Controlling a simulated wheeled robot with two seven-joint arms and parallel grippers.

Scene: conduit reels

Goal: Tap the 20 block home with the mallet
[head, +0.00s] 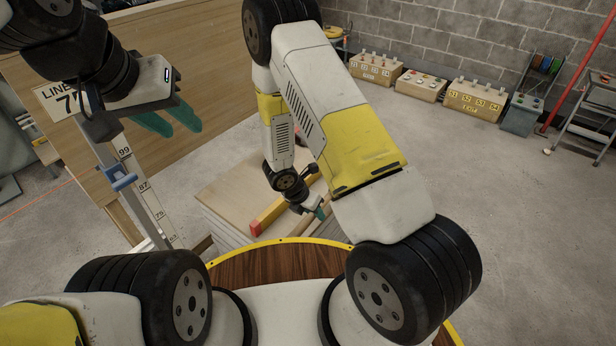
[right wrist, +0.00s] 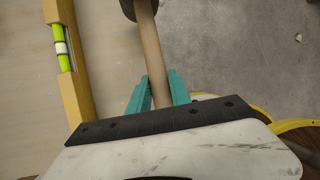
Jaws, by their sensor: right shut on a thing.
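My right gripper (right wrist: 160,88) is shut on the pale wooden handle of the mallet (right wrist: 152,50). The handle runs up between the teal fingers to a dark head at the top edge of the right wrist view, mostly cut off. In the head view my right gripper (head: 322,212) is low over the stack of boards, partly hidden by my arm. My left gripper (head: 170,123) shows two teal fingers apart with nothing between them, in front of the wooden panel. I cannot make out a block marked 20 in either view.
A spirit level (right wrist: 68,55) lies left of the mallet on the stacked boards (head: 226,190). A numbered upright scale (head: 145,190) with a blue slider (head: 122,178) stands at the left. Labelled boxes (head: 474,98) line the back wall.

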